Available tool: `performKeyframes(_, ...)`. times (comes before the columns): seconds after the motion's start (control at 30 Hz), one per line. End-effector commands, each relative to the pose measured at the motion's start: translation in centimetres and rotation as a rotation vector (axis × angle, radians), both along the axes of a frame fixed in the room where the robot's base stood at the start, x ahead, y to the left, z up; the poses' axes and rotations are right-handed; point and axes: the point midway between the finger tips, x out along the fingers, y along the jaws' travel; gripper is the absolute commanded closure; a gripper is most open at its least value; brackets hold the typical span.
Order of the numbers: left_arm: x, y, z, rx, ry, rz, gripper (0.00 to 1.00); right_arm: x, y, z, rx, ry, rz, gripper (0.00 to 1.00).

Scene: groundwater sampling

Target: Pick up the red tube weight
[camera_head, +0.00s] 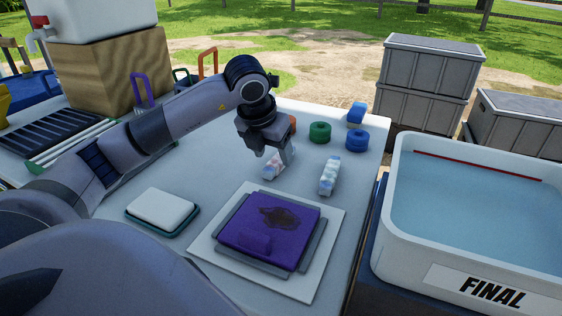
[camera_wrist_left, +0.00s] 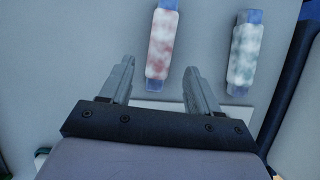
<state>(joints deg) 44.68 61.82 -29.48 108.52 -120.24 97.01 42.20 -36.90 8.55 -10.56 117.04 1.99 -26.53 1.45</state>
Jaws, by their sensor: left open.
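The red tube weight looks like a small red-and-white mottled tube with pale bluish ends (camera_head: 272,169); it lies on the light table, partly hidden by my left gripper in the head view. In the left wrist view the red tube weight (camera_wrist_left: 162,45) shows whole, just beyond the fingertips and roughly in line with the gap. My left gripper (camera_head: 273,157) is open and empty, pointing down over the table by the weight; in the wrist view its two fingers (camera_wrist_left: 159,68) stand apart. A teal-and-white tube (camera_head: 330,175) lies to the right. My right gripper is not in view.
Green rings (camera_head: 320,132), a blue roll (camera_head: 356,112) and a partly hidden orange piece (camera_head: 292,122) lie behind the gripper. A purple pad (camera_head: 268,238) on a white board and a white block (camera_head: 162,210) lie nearer. A water tub (camera_head: 400,220) stands right.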

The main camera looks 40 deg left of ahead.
Motion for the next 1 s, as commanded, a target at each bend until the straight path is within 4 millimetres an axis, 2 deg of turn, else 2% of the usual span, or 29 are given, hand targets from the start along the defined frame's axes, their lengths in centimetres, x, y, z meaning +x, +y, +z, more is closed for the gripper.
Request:
performKeyframes(0.03, 0.0, 0.2, -1.1, 0.000, 0.005, 0.002, 0.38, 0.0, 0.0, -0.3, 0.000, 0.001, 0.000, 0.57)
performKeyframes(0.2, 0.7, 0.4, -2.9, 0.000, 0.002, 0.000, 0.38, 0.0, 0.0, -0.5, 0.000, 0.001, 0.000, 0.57)
performKeyframes(0.5, 0.9, 0.4, -3.3, 0.000, 0.001, -0.001, 0.38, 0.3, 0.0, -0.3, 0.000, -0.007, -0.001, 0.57)
performKeyframes(0.57, 0.9, 0.4, -3.3, 0.000, 0.001, -0.001, 0.58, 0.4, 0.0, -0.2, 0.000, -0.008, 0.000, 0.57)
performKeyframes(0.6, 0.9, 0.4, -3.3, 0.000, 0.001, -0.001, 0.71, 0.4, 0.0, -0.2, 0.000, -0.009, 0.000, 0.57)
performKeyframes(0.7, 0.9, 0.4, -3.2, 0.000, 0.000, -0.001, 0.99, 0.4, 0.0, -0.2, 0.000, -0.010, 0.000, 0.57)
performKeyframes(1.0, 0.9, 0.4, -3.0, 0.000, -0.002, 0.000, 0.99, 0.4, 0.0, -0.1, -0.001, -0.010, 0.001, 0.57)
